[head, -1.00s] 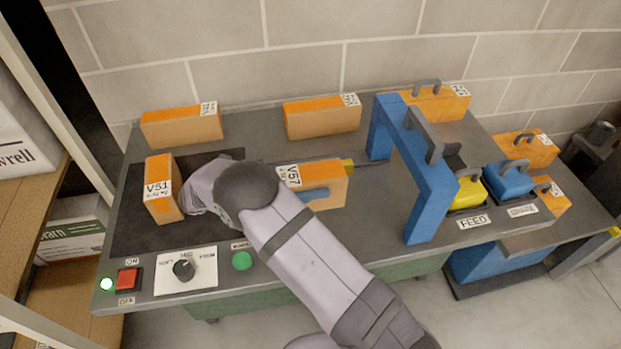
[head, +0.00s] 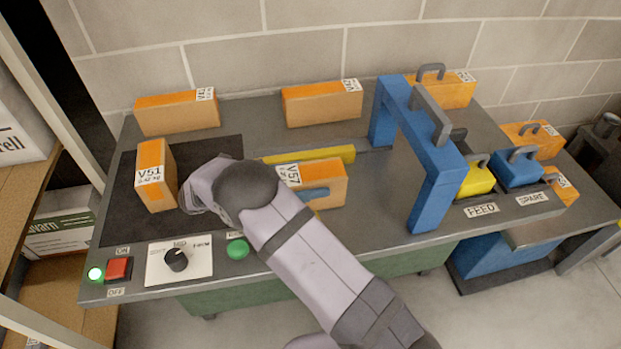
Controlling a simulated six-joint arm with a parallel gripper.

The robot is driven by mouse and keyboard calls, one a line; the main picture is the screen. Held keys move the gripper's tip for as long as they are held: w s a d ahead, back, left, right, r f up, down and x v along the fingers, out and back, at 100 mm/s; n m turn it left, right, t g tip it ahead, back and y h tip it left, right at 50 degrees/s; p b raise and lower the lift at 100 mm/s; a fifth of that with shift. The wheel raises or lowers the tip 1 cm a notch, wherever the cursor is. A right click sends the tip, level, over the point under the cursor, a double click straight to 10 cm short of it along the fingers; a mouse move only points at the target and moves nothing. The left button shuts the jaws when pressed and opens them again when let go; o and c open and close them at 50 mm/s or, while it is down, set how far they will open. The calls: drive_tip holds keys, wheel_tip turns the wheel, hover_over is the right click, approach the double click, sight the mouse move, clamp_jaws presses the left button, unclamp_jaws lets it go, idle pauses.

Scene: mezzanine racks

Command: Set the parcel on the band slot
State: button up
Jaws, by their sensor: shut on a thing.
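An orange-topped parcel marked V57 (head: 328,178) is in the middle of the grey bench in the head view. A blue finger of my gripper (head: 318,192) lies along its near side, and the gripper is shut on it. My arm hides the parcel's left end and the other finger. A long yellow bar (head: 310,154) lies just behind the parcel, in line with a thin rod running toward the blue arch (head: 437,185). No label names the band slot. I cannot tell whether the parcel touches the bench.
Parcel V51 (head: 155,177) stands on a dark pad (head: 120,215), left of my wrist. Two parcels (head: 178,113) (head: 322,103) stand along the back. Yellow (head: 477,181) and blue (head: 517,172) handled blocks sit at FEED and SPARE. A red button (head: 118,270) and dial (head: 176,260) line the front.

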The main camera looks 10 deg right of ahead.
drive_tip(key=o, duration=1.4)
drive_tip(key=shift+c, duration=0.2)
wheel_tip(320, 180, up, 8)
drive_tip(key=p, duration=0.2)
drive_tip(key=shift+r+p, duration=0.2)
drive_tip(key=shift+p, duration=0.1)
drive_tip(key=shift+r+p, duration=0.85)
drive_tip(key=shift+p, duration=0.05)
wheel_tip(320, 180, up, 8)
drive_tip(key=p, duration=0.8)
drive_tip(key=shift+p, duration=0.35)
